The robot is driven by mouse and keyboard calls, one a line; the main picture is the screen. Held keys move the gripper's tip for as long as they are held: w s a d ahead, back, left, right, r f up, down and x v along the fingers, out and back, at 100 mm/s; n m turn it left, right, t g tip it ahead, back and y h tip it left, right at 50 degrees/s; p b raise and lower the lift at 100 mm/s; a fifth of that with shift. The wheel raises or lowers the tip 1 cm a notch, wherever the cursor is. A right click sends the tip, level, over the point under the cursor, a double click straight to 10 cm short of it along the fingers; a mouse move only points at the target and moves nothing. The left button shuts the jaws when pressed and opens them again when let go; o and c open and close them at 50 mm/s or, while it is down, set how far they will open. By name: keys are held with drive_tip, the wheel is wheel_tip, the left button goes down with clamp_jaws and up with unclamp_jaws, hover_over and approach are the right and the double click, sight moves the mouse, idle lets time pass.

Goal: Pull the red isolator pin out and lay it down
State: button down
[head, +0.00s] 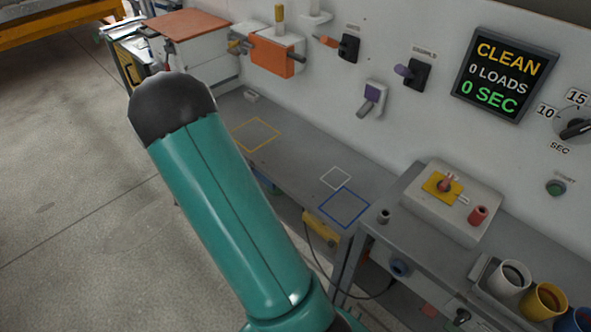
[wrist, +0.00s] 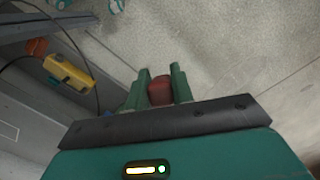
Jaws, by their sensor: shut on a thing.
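In the wrist view my gripper (wrist: 162,77) is shut on a dark red, rounded piece (wrist: 160,91), which I take as the red isolator pin. Only its upper part shows between the green fingers; the rest is hidden. Gripper and pin are over the grey concrete floor, beside the bench edge. In the head view my teal arm fills the middle-left, and the gripper and pin are not clearly seen.
A grey bench (head: 300,165) carries yellow, white and blue outlined squares, all bare. A grey box (head: 440,220) at right bears a yellow plate (head: 442,187) and a red cylinder (head: 478,215). A yellow pendant (wrist: 68,72) hangs near the bench. Cups (head: 513,279) stand lower right.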

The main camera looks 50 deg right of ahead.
drive_tip(key=s+d+r+m+g+h, duration=0.3)
drive_tip(key=s+d+r+m, duration=0.1)
drive_tip(key=s+d+m, duration=0.8)
drive_tip(key=s+d+r+m+g+h, duration=0.3)
drive_tip(key=s+d+m, duration=0.5)
drive_tip(key=s+d, duration=0.45)
drive_tip(key=shift+w+d+f, duration=0.25)
drive_tip(key=shift+w+f, duration=0.05)
drive_tip(key=shift+f, duration=1.05)
drive_tip(key=shift+w+d+f, duration=0.25)
drive_tip(key=shift+d+f, duration=0.05)
drive_tip(key=shift+f, duration=1)
drive_tip(key=shift+w+d+f, duration=0.25)
drive_tip(key=shift+w+f, duration=0.05)
drive_tip(key=shift+f, duration=1.05)
drive_tip(key=c, duration=1.1)
unclamp_jaws()
drive_tip(key=v, duration=1.3)
drive_tip(key=shift+w+d+r, duration=0.1)
drive_tip(key=shift+w+r, duration=0.1)
drive_tip(key=shift+r, duration=0.25)
